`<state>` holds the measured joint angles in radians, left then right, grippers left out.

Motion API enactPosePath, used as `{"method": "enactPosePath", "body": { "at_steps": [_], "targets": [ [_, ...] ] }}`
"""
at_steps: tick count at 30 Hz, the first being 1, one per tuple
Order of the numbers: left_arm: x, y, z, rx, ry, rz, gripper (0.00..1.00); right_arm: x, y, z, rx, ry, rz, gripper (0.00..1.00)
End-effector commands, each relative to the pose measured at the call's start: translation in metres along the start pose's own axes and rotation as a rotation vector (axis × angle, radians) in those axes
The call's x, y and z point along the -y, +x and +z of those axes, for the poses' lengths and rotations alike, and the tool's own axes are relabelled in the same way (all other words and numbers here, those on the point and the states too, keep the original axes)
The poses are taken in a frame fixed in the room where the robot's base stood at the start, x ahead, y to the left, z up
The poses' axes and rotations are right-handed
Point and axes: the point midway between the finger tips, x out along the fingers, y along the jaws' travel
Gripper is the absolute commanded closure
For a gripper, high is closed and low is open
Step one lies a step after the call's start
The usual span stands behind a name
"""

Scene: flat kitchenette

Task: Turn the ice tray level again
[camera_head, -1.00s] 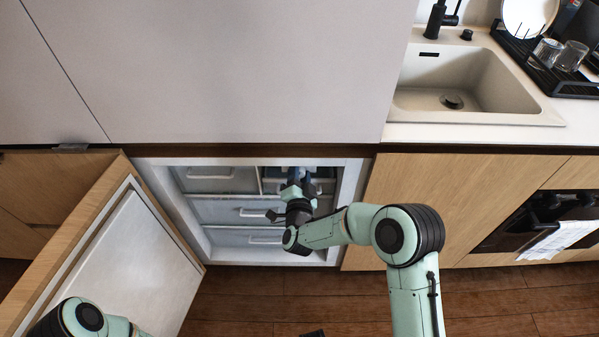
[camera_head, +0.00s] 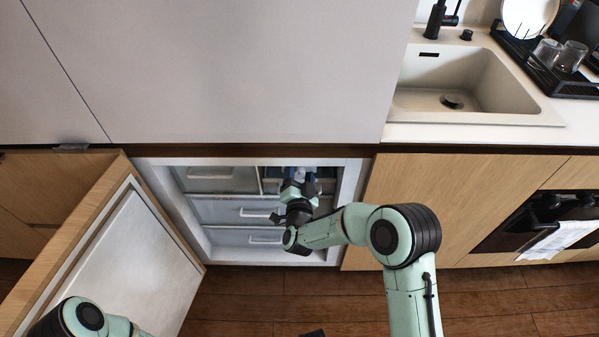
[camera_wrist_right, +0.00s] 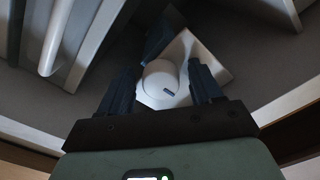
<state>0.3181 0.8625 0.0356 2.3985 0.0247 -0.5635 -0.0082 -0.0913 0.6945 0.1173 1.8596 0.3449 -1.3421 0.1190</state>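My right gripper (camera_head: 298,182) reaches into the open freezer in the head view, at its upper right compartment. In the right wrist view my right gripper (camera_wrist_right: 163,72) is open, with one dark finger on each side of a round white knob (camera_wrist_right: 158,84). Narrow gaps seem to show between knob and fingers. The knob has a small blue mark and sits in front of a white squarish plate (camera_wrist_right: 216,65). Blue parts, likely the ice tray (camera_head: 326,173), show beside the gripper; its tilt cannot be made out.
The freezer door (camera_head: 128,262) stands open on the left. Clear-fronted drawers (camera_head: 222,212) with white handles lie left of and below my right gripper. The freezer's side wall (camera_head: 351,190) is close on the right. The floor (camera_head: 480,300) in front is free.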

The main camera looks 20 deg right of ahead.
Motion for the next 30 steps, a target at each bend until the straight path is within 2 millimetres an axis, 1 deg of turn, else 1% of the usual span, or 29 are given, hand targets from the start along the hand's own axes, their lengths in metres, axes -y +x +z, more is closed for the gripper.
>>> {"method": "enactPosePath", "body": {
  "at_steps": [8, 11, 14, 24, 27, 30],
  "targets": [
    [0.000, 0.000, 0.000, 0.000, 0.000, 0.000, 1.00, 0.001, -0.001, 0.000, 0.000, 0.002, -0.001, 0.36],
    [0.000, -0.002, 0.001, 0.003, 0.000, 0.000, 1.00, 0.001, -0.007, 0.000, 0.001, 0.003, -0.001, 0.36],
    [-0.001, -0.004, 0.004, 0.013, 0.001, 0.001, 1.00, 0.002, -0.021, 0.000, 0.002, 0.003, -0.002, 0.36],
    [-0.005, -0.014, 0.017, 0.051, 0.004, 0.003, 1.00, 0.001, -0.096, 0.000, 0.004, 0.001, -0.001, 0.36],
    [-0.005, -0.015, 0.019, 0.057, 0.005, 0.004, 1.00, 0.001, -0.113, 0.000, 0.003, 0.000, -0.002, 0.36],
    [-0.005, -0.016, 0.020, 0.060, 0.005, 0.004, 1.00, 0.001, -0.125, 0.000, 0.002, 0.001, -0.001, 0.36]
  ]
}}
